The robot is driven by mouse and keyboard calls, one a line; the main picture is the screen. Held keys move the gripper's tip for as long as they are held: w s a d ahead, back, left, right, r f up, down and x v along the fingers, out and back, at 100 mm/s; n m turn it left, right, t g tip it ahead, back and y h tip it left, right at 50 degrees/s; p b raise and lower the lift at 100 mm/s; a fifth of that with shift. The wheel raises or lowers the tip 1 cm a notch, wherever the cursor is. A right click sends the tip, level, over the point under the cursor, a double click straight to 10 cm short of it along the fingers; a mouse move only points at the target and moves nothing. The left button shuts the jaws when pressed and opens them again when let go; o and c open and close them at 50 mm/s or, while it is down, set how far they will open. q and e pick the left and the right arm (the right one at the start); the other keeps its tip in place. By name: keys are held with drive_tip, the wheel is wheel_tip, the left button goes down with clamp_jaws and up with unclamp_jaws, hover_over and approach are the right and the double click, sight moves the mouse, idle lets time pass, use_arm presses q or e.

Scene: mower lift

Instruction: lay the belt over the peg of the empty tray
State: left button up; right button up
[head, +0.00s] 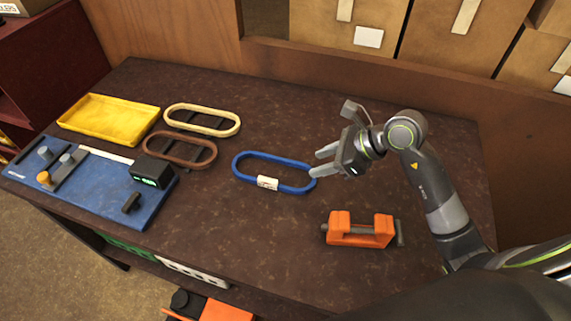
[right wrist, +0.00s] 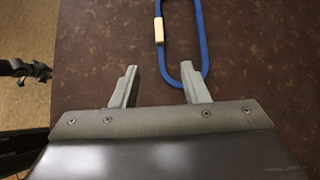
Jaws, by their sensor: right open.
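A blue belt (head: 240,173) with a white label (head: 268,183) lies as a long loop on the brown table. My right gripper (head: 320,162) is open and empty at the belt's right end. In the right wrist view the fingers (right wrist: 160,80) stand apart, and the end of the belt (right wrist: 203,45) shows by the right fingertip. I cannot tell whether they touch. A yellow tray (head: 108,120) at the back left is empty; I see no peg on it. A cream loop (head: 202,107) and a brown loop (head: 180,134) lie around dark pieces beside it.
A blue board (head: 85,195) with knobs and a black box with a green display (head: 152,171) fills the left front. An orange clamp (head: 360,230) stands at the front right. Cartons (head: 450,30) are behind the table. The back middle of the table is clear.

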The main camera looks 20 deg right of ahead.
drive_tip(key=p, duration=0.3)
approach(274, 181)
drive_tip(key=x, duration=0.3)
drive_tip(key=shift+w+a+f, duration=0.1)
drive_tip(key=shift+w+a, duration=0.1)
drive_tip(key=shift+a, duration=0.3)
drive_tip(key=shift+w+a+f, duration=0.15)
drive_tip(key=shift+a+f, duration=0.1)
drive_tip(key=shift+f, duration=0.15)
drive_tip(key=shift+w+a+f, duration=0.2)
drive_tip(key=shift+f, duration=0.15)
drive_tip(key=p+x, duration=0.1)
drive_tip(key=x, duration=0.2)
drive_tip(key=shift+w+a+f, duration=0.2)
drive_tip(key=shift+a+f, duration=0.05)
drive_tip(key=shift+f, duration=0.3)
use_arm(q)
drive_tip(key=r, duration=0.4)
drive_tip(key=shift+s+a+r, duration=0.2)
drive_tip(key=shift+s+a, duration=0.05)
